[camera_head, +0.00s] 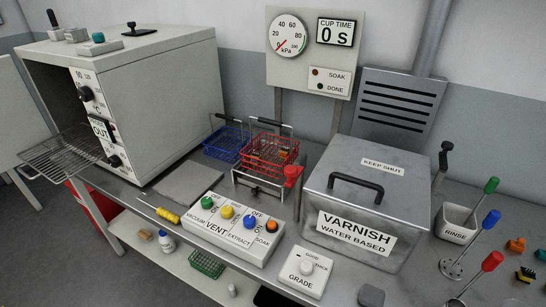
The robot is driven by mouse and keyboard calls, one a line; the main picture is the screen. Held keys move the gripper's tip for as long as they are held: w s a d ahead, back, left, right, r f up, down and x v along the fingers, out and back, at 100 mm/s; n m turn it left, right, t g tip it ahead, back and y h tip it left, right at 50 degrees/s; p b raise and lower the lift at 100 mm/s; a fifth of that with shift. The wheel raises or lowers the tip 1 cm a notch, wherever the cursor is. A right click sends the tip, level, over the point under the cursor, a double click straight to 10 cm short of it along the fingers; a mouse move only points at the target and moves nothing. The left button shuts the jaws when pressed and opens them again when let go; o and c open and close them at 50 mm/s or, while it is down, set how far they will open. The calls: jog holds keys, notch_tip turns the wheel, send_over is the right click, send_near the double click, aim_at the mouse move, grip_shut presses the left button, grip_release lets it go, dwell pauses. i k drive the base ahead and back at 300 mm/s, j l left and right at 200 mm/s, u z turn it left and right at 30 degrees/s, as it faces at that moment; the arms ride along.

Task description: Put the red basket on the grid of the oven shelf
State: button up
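The red basket (270,153) is a wire basket with a tall handle. It sits on a metal stand (262,184) in the middle of the bench, with small brown and orange pieces inside. The oven (160,90) is the large grey box at the left. Its wire grid shelf (62,156) sticks out of the open front at the left, and the visible part looks empty. The oven's inside is mostly hidden. My gripper is not in view.
A blue basket (224,143) stands just left of the red one. A flat grey plate (194,184), a VENT switch box (222,236) and a yellow-handled tool (167,214) lie in front. The varnish tank (361,204) stands close at the right. A green basket (207,264) is on the lower shelf.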

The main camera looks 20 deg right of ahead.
aim_at(69, 148)
jog(key=i+j, duration=0.1)
jog(key=j, duration=0.55)
jog(key=i+j+z, duration=0.15)
jog(key=j, duration=1.2)
jog(key=i+z, duration=0.05)
